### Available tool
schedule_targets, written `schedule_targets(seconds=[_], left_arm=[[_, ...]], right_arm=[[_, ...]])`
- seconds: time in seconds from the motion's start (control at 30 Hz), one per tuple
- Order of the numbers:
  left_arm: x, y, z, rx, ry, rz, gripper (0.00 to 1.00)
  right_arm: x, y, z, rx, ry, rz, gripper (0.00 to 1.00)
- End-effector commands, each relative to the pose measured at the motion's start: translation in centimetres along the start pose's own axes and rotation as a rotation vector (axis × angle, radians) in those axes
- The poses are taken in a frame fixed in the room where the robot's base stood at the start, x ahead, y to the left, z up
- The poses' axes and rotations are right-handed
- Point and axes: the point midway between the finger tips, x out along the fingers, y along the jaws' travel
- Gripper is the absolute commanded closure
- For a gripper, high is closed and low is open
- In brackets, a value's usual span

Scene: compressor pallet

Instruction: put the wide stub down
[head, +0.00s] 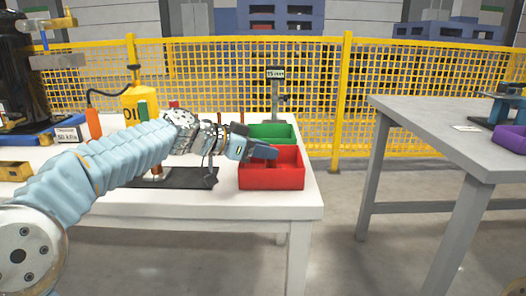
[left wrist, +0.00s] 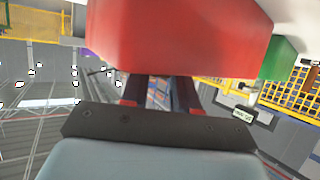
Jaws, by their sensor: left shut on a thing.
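My left gripper (head: 266,152) reaches in from the left over the red bin (head: 270,181), near its back edge. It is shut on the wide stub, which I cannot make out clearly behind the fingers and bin. In the left wrist view the fingers (left wrist: 158,95) show partly, and the red bin (left wrist: 180,38) fills the upper middle, hiding the fingertips. I cannot tell whether the gripper touches the bin. My right gripper is not in view.
A green bin (head: 270,133) stands directly behind the red one. A black mat (head: 190,179) lies left of the bins on the white table (head: 270,206). A post with a small display (head: 275,73) rises behind. A grey table (head: 450,112) stands apart at the right.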

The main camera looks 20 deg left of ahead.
Motion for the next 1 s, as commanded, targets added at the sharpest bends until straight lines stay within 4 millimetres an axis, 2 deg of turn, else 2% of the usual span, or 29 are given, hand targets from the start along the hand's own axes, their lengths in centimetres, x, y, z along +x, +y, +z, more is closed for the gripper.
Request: schedule_targets(seconds=[0.27,0.3,0.43,0.83,1.0], left_arm=[[0.1,0.0,0.3,0.002,0.001,0.000,1.00],[0.1,0.0,0.2,0.001,0.000,0.000,0.66],[0.1,0.0,0.2,0.001,0.000,0.000,0.46],[-0.4,0.0,-0.3,0.000,0.000,-0.001,0.45],[-3.8,-0.1,-0.1,0.001,0.002,-0.006,0.45]], right_arm=[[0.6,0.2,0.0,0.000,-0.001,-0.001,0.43],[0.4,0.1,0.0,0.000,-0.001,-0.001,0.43],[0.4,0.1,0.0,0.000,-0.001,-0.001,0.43],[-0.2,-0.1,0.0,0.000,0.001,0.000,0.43],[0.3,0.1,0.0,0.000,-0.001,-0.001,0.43]])
